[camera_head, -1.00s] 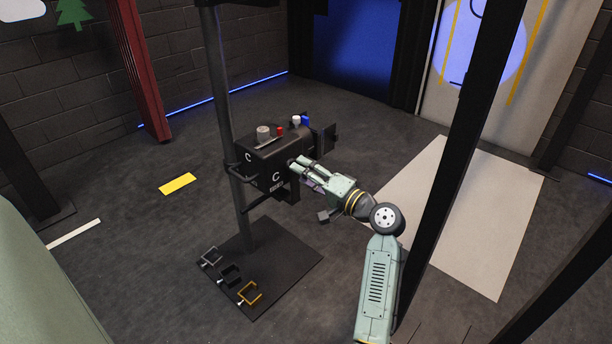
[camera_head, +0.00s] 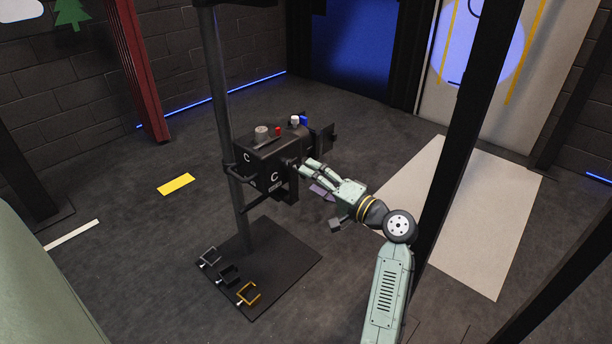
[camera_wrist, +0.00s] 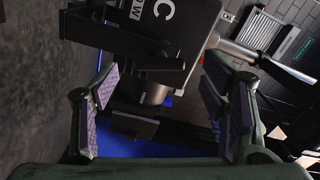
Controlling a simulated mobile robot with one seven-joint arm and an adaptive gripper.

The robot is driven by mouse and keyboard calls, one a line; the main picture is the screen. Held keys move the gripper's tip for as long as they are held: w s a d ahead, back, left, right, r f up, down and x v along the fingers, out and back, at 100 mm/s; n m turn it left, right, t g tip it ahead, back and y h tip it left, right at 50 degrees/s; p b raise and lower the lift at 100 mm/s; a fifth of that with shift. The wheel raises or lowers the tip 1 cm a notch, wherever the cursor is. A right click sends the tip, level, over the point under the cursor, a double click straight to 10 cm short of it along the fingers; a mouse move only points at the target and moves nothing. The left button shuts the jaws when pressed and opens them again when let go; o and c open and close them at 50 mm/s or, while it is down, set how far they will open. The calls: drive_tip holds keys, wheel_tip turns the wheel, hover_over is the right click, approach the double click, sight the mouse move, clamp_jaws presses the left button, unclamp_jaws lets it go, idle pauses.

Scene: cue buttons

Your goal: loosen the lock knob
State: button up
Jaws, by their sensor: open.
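The black lamp housing (camera_head: 262,158), marked with white C letters, is mounted on a dark upright pole (camera_head: 217,80). My gripper (camera_head: 308,170) is at the housing's right side, with its fingers pointing toward it. In the wrist view my gripper (camera_wrist: 160,108) is open, its purple-padded fingers wide apart with nothing between the pads. A short grey cylinder (camera_wrist: 153,93), which looks like the lock knob, shows beyond the fingertips, below a black bracket (camera_wrist: 130,55). I cannot see contact with it. In the head view the knob cannot be made out clearly.
A grey knob (camera_head: 261,133), a red button (camera_head: 278,131) and a white knob (camera_head: 295,121) sit on top of the housing. The pole's base plate (camera_head: 285,262) carries several clamps. Dark posts (camera_head: 478,110) stand to the right. Open floor lies around the stand.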

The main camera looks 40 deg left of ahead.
drive_tip(key=shift+s+d, duration=0.15)
drive_tip(key=shift+d, duration=1.95)
